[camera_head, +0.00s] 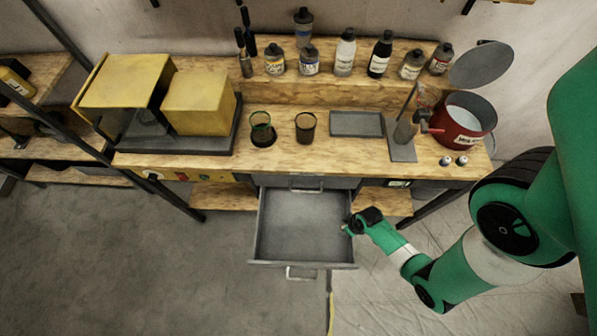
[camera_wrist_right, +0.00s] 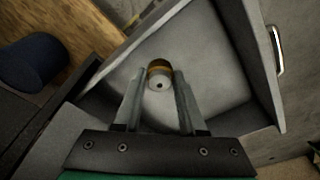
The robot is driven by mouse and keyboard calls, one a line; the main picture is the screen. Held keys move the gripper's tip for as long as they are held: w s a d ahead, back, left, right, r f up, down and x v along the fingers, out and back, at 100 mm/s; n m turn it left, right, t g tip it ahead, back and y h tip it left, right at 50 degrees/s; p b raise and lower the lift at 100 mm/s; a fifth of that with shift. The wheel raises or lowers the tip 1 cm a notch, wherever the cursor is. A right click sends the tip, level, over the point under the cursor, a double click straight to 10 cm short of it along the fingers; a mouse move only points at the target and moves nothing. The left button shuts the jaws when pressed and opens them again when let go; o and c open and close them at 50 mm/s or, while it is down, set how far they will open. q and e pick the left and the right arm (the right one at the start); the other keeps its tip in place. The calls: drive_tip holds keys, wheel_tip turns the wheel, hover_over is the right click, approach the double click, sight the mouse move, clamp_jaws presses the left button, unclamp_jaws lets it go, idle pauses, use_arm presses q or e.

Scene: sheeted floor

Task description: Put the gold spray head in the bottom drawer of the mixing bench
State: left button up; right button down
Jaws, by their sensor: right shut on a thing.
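The gold spray head (camera_wrist_right: 159,75), a small round piece with a gold band and a pale end, is between the fingertips of my right gripper (camera_wrist_right: 159,82), which is shut on it. In the head view my right gripper (camera_head: 347,229) is at the right side of the open drawer (camera_head: 300,228) of the mixing bench (camera_head: 290,167). The wrist view shows the spray head over the drawer's grey interior (camera_wrist_right: 212,62); its exact height cannot be told. The drawer looks empty. The spray head is too small to make out in the head view. My left gripper is not in view.
The drawer's front handle (camera_head: 301,273) faces the open floor, and another handle (camera_head: 306,184) sits above it under the bench top. Bottles, two cups, a grey tray (camera_head: 357,124) and a red pot (camera_head: 465,120) stand on the bench. Floor at the left is clear.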

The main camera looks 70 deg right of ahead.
drive_tip(key=shift+w+d+f, duration=0.15)
drive_tip(key=shift+w+d, duration=0.05)
drive_tip(key=shift+w, duration=0.05)
drive_tip(key=w+d+f+b, duration=0.2)
drive_tip(key=w+f+b, duration=0.2)
drive_tip(key=w, duration=0.4)
drive_tip(key=b, duration=0.4)
hover_over(311, 219)
drive_tip(key=s, duration=0.2)
drive_tip(key=f, duration=0.4)
drive_tip(key=shift+w+a+f, duration=0.25)
drive_tip(key=shift+a+f, duration=0.1)
drive_tip(key=shift+a, duration=0.05)
drive_tip(key=shift+w, duration=0.25)
drive_tip(key=f+b, duration=0.1)
drive_tip(key=f, duration=0.1)
drive_tip(key=w+f+b, duration=0.1)
drive_tip(key=b, duration=0.1)
drive_tip(key=shift+d+f, duration=0.2)
drive_tip(key=shift+f, duration=0.15)
drive_tip(key=shift+s+f, duration=0.15)
drive_tip(key=shift+f, duration=0.1)
drive_tip(key=shift+r, duration=0.1)
